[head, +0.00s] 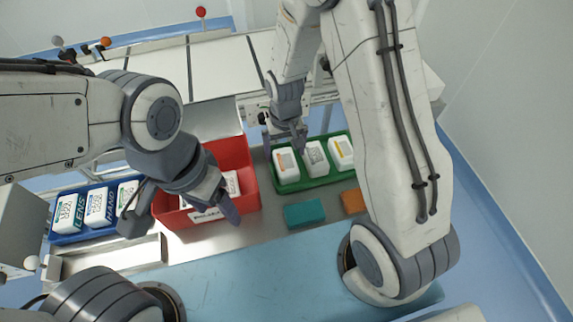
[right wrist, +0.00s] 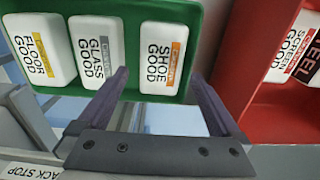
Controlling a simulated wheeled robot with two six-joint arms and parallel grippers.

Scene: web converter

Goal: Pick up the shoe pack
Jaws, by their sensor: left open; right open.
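The shoe pack (head: 285,163), a white block with an orange label patch, stands at the left end of a green tray (head: 290,187) in the head view. In the right wrist view the shoe pack (right wrist: 163,58) reads "SHOE GOOD". My right gripper (head: 292,138) is open at the tray's back left, close to the pack. In the right wrist view its fingers (right wrist: 160,76) spread either side of the pack's near part; contact cannot be told. My left gripper (head: 183,212) is open and empty over the red bin (head: 238,160).
A glass pack (head: 316,158) and a floor pack (head: 341,153) share the green tray, beside the shoe pack. The red bin stands close on its left with white packs inside. A blue tray (head: 70,238) of packs is far left. Teal (head: 305,213) and orange (head: 353,201) blocks lie in front.

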